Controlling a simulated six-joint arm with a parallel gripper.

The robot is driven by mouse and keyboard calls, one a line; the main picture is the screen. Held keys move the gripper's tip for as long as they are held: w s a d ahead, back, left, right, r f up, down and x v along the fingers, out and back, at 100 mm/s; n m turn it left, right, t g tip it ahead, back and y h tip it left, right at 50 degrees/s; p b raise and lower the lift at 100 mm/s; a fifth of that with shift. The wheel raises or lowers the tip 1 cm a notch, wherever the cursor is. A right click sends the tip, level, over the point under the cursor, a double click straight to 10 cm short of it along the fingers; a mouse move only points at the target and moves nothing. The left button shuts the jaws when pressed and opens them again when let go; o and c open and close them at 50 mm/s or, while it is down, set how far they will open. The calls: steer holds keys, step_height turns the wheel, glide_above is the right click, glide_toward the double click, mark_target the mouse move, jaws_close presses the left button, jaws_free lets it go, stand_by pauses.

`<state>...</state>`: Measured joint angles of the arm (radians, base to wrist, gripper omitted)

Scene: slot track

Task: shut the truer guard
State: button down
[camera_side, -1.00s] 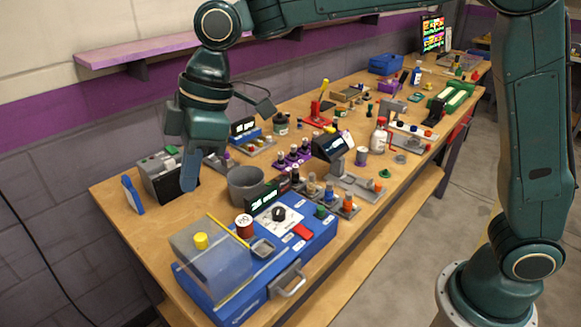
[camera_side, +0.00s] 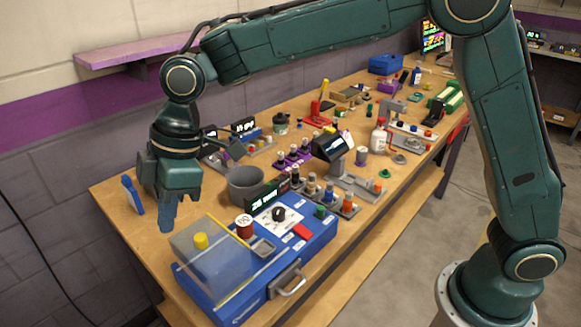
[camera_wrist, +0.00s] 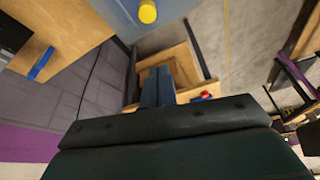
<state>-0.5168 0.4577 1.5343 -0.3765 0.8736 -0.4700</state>
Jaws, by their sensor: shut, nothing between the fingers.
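The truer is a blue box-shaped machine (camera_side: 318,243) at the near end of the bench. Its guard (camera_side: 222,270) is a clear bluish cover with a yellow knob (camera_side: 201,241) and yellow edging, over the machine's left part. I cannot tell how far it is shut. My gripper (camera_side: 167,229) is shut and empty, pointing down beside the guard's left rear corner, apart from the knob. In the wrist view the fingertips (camera_wrist: 158,72) are together, with the guard (camera_wrist: 112,10) and knob (camera_wrist: 148,12) at the top edge.
A red-topped spool (camera_side: 244,225) and a small grey tray (camera_side: 263,248) are on the machine's top. A grey cup (camera_side: 245,184) stands behind it. Several small items crowd the bench farther back.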

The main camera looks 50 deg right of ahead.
mark_target(185, 252)
steer(key=shift+s+d+f, duration=0.1)
steer(key=shift+d+f, duration=0.25)
steer(key=shift+f, duration=0.55)
steer(key=shift+s+d+f, duration=0.1)
steer(key=shift+d+f, duration=0.25)
steer(key=shift+f, duration=0.6)
steer(key=shift+s+d+f, duration=0.1)
steer(key=shift+d+f, duration=0.25)
steer(key=shift+f, duration=0.55)
steer(key=d, duration=1)
steer(key=shift+d, duration=0.3)
steer(key=shift+d+f, duration=0.1)
